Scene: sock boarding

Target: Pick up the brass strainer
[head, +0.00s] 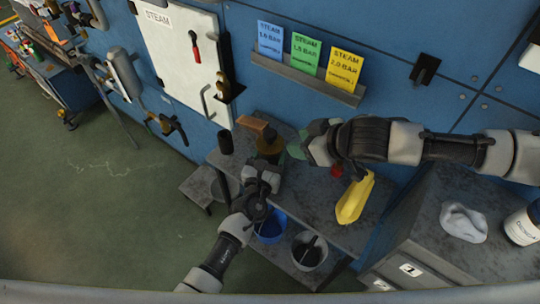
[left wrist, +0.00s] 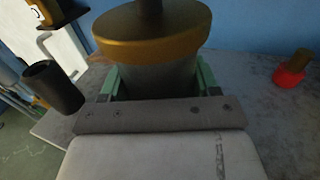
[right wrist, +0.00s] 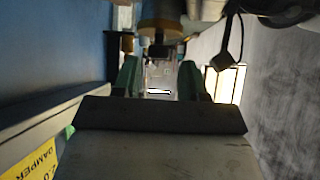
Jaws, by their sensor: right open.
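The brass strainer, with a brass rim and a dark knob on top, stands on the grey bench in the head view (head: 269,145). In the left wrist view its brass rim (left wrist: 150,42) is close above a grey body. My left gripper (head: 264,172) is at the strainer, with green fingers on either side of the grey body (left wrist: 157,84); whether they press on it is not clear. My right gripper (head: 296,148) is open and empty just right of the strainer. In the right wrist view a brass part (right wrist: 160,36) shows beyond its spread fingers (right wrist: 160,78).
A dark cup (head: 225,141) stands left of the strainer. A red-based brass piece (head: 337,170) and a yellow object (head: 355,197) are on the bench to the right. A blue bucket (head: 270,229) and a grey bucket (head: 309,250) are below. The blue wall (head: 230,50) rises behind.

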